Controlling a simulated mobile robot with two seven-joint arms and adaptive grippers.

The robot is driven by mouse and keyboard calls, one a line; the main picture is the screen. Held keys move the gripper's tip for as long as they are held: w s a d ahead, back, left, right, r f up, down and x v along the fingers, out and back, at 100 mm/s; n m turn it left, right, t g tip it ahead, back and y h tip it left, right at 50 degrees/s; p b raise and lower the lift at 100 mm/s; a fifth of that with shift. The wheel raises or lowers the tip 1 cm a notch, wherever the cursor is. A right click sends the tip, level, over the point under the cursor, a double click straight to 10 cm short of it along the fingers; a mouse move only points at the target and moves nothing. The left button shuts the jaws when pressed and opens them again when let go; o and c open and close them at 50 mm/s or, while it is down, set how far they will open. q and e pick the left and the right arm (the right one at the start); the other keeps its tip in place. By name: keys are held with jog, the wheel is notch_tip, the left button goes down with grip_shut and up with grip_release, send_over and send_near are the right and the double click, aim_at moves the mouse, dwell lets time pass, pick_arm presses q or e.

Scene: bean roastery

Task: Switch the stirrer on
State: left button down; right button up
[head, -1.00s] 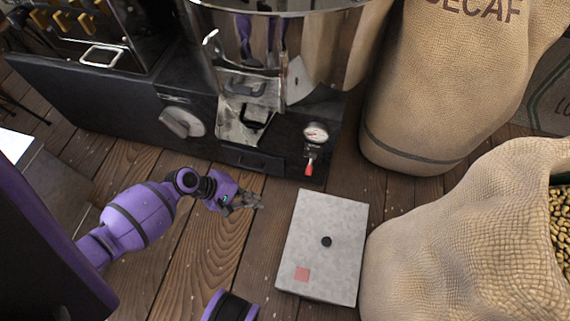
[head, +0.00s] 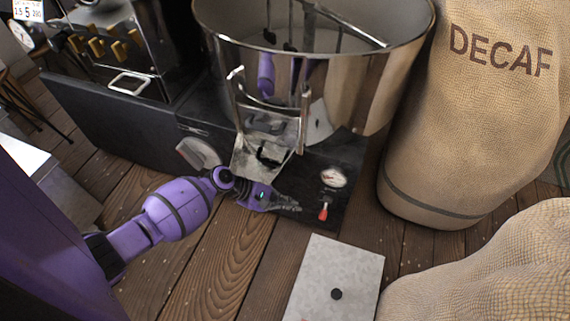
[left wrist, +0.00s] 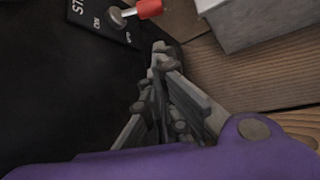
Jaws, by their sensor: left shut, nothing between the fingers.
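A small lever switch with a red handle (head: 323,211) sits low on the dark front of the machine, under a round gauge (head: 333,177). The handle hangs downward in the head view. In the left wrist view the red handle (left wrist: 149,8) and its metal pivot are at the top, beside a dark label plate (left wrist: 100,18) with partly cut-off white letters. My left gripper (head: 296,208) is shut and empty, just left of the lever. In the left wrist view its fingertips (left wrist: 163,54) are together, a little apart from the red handle. My right gripper is not in view.
A large steel drum (head: 345,85) with stirring arms stands above the switch, with a metal chute (head: 262,155) at its front. A grey slab (head: 335,270) lies on the wooden floor nearby. Burlap sacks (head: 470,110) stand at the right.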

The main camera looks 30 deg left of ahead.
aim_at(324, 210)
pick_arm(q)
jog(key=w+d+f+b, duration=0.2)
jog(key=d+f, duration=0.1)
jog(key=d, duration=0.2)
jog(key=shift+w+d, duration=0.2)
jog(key=shift+w, duration=0.05)
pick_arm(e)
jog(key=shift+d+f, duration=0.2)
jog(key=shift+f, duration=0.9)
